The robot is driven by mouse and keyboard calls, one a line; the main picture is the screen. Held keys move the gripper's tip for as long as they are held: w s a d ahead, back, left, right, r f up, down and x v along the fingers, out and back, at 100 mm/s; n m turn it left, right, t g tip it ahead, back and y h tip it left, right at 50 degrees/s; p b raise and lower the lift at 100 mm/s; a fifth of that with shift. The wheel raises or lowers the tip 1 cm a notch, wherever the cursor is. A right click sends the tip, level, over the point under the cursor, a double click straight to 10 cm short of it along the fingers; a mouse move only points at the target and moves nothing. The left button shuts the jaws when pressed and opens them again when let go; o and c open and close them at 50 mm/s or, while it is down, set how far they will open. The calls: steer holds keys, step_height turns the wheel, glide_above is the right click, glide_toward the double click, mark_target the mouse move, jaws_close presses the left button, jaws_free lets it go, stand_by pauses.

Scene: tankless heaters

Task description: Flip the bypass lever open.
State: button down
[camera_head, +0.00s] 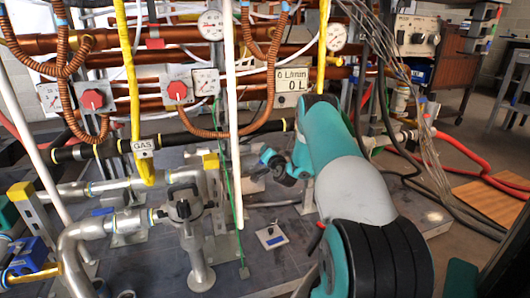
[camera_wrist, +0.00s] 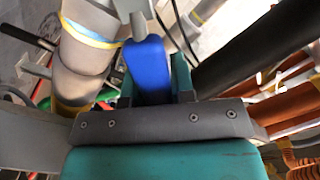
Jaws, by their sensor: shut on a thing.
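The blue bypass lever (camera_wrist: 150,62) is between the two fingers of my gripper (camera_wrist: 152,88) in the wrist view. The gripper is shut on it. The lever's far end joins a grey metal stem beside a silver pipe with yellow and blue bands. In the head view my gripper (camera_head: 280,168) is at the end of my teal arm, just right of the pipework at the middle. Only a small bit of blue shows there, and the fingers mostly hide the lever.
A silver pipe (camera_wrist: 85,55) stands close left of the gripper, and a black pipe (camera_wrist: 240,60) runs close on the right. In the head view, red knobs (camera_head: 92,98), gauges (camera_head: 211,25) and copper pipes stand behind. A thin white upright pipe (camera_head: 232,120) is left of the gripper.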

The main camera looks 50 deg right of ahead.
steer(key=shift+d+f, duration=0.1)
steer(key=shift+f, duration=0.05)
stand_by(0.3)
steer(key=c, duration=1)
jaws_free()
steer(key=shift+o, duration=0.2)
steer(key=shift+s, duration=0.1)
steer(key=b+v, duration=1.7)
steer(key=b, duration=0.2)
steer(key=shift+s, duration=0.15)
